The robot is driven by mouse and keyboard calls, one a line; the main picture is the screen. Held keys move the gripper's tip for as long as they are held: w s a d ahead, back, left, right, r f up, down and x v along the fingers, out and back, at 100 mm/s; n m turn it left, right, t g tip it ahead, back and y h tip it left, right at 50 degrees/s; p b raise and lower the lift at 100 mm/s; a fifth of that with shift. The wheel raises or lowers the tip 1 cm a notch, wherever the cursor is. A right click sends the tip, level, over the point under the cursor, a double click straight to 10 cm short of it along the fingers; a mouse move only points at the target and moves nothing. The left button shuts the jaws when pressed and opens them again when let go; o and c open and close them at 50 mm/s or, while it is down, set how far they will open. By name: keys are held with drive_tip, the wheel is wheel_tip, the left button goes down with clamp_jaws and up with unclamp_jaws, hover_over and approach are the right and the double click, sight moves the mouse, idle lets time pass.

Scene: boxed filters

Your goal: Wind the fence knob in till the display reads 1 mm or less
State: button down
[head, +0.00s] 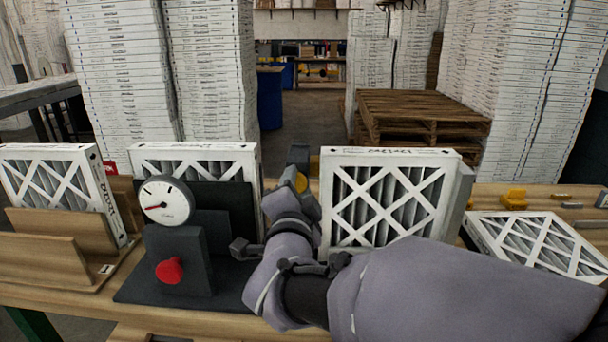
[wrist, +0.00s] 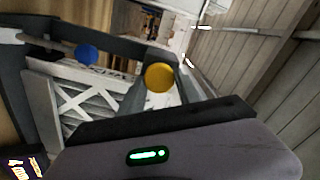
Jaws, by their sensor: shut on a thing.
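My gripper (head: 301,168) is at the bench's back, between two upright white filters. In the wrist view its fingers (wrist: 162,85) stand either side of a round yellow knob (wrist: 159,77), and it appears shut on it. Yellow also shows by the fingers in the head view, mostly covered. A blue round knob (wrist: 87,54) sits on a dark bar to the left in the wrist view. A dark panel (wrist: 25,165) with lit marks is cut off at the lower left, unreadable. In the head view, a round white dial (head: 166,201) with a red needle tops a dark block.
A red knob (head: 169,270) is on the dark block's front. A white filter (head: 388,203) stands right of my gripper, close to it. Another filter (head: 545,243) lies tilted at the right. A wooden rack (head: 62,262) is at the left. Pallets (head: 420,112) stand behind the bench.

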drive_tip(key=c, duration=0.9)
unclamp_jaws()
drive_tip(key=s, duration=1.7)
drive_tip(key=shift+s+a, duration=0.15)
drive_tip(key=shift+a, duration=0.2)
